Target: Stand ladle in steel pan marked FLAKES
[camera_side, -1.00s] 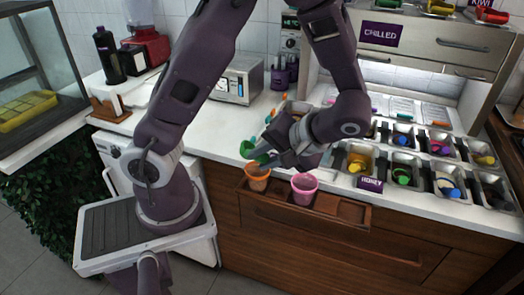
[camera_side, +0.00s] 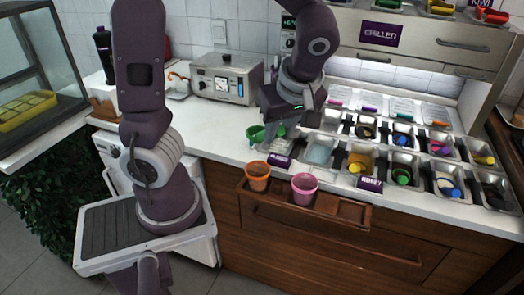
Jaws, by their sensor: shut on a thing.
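My gripper (camera_side: 272,124) is shut on the green ladle (camera_side: 255,134) at the left end of the pan rows. The ladle's green end shows just left of my gripper; much of the rest is hidden by the gripper. A steel pan (camera_side: 276,147) lies beneath and in front of my gripper, behind a purple label (camera_side: 280,160) whose word is too small to read. I cannot tell which pan is marked FLAKES, nor whether the ladle touches this pan.
An orange cup (camera_side: 257,176) and a pink cup (camera_side: 303,188) stand in the wooden front rack (camera_side: 345,211). Steel pans with coloured utensils fill the right, one labelled HONEY (camera_side: 369,184). A silver appliance (camera_side: 225,80) stands behind.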

